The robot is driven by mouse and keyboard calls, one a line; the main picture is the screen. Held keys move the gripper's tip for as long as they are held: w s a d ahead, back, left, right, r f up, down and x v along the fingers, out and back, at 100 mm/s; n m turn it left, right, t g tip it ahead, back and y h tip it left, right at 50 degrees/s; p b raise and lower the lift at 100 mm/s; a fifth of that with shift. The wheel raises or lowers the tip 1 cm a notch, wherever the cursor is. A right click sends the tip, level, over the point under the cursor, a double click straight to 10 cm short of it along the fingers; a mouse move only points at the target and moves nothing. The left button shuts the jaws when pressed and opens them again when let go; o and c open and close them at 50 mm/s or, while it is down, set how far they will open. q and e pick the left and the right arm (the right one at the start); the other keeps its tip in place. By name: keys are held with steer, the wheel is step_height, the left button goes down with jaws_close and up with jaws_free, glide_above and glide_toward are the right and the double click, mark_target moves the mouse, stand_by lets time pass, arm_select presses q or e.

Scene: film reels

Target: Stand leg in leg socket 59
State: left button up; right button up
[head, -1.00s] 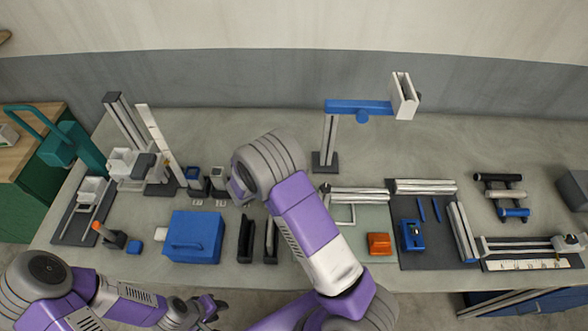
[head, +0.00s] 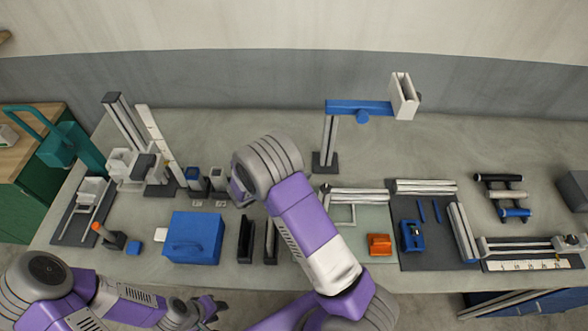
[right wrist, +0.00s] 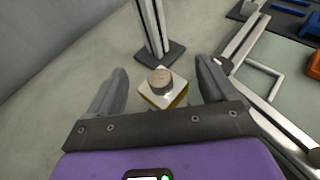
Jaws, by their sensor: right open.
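My right gripper (right wrist: 162,82) is open in the right wrist view. Between its fingers is a pale square-topped piece (right wrist: 174,97) with a round metal cap and yellowish sides; I cannot tell whether it is the leg. The fingers stand apart from it on both sides. In the head view my right wrist hides this spot. Two small upright holders stand left of my right wrist, one blue-topped (head: 193,176) and one grey (head: 217,180), with small labels in front. No number is legible, so I cannot tell which is socket 59. My left gripper (head: 209,307) is low at the front edge, small and unclear.
A post with a dark base (right wrist: 160,54) stands just beyond the square piece; its blue arm (head: 358,107) reaches right. A blue box (head: 193,238) and dark upright slabs (head: 246,238) are at the front. Metal profiles (head: 425,187) lie right. The back middle is clear.

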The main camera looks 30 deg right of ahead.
steer(key=v, duration=1.2)
